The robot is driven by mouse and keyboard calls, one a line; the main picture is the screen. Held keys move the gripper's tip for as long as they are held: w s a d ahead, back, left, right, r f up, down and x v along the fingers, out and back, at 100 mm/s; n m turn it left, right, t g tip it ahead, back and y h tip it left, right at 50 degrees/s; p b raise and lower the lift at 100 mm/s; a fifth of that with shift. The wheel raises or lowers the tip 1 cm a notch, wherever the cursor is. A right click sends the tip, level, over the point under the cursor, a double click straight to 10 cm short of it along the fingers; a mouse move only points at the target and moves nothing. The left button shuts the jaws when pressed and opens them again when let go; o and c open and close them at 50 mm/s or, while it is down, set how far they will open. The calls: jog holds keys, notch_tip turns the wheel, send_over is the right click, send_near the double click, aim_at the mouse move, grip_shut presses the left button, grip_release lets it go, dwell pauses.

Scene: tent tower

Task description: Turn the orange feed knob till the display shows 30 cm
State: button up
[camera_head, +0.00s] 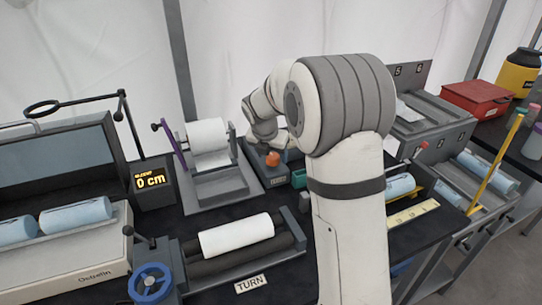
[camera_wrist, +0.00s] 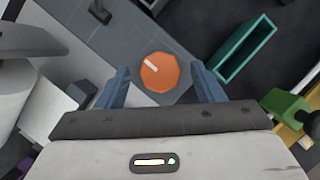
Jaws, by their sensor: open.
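My gripper (camera_wrist: 164,84) is open, with one blue-grey finger on each side of the knob and visible gaps to both. I cannot tell how far above the knob the fingertips are. In the head view my arm hides most of the gripper. The display (camera_head: 151,181) reads 0 cm in yellow digits.
A teal open box (camera_wrist: 246,47) stands close to the right finger. A paper roll on a stand (camera_head: 207,135) is left of the knob. A white roll (camera_head: 236,233), a blue handwheel (camera_head: 150,283) and a red box (camera_head: 476,97) are also on the benches.

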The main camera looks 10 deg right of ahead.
jog(key=shift+w+d+f, duration=0.1)
jog(key=shift+f, duration=0.25)
jog(key=shift+c, duration=0.4)
jog(key=c, duration=0.9)
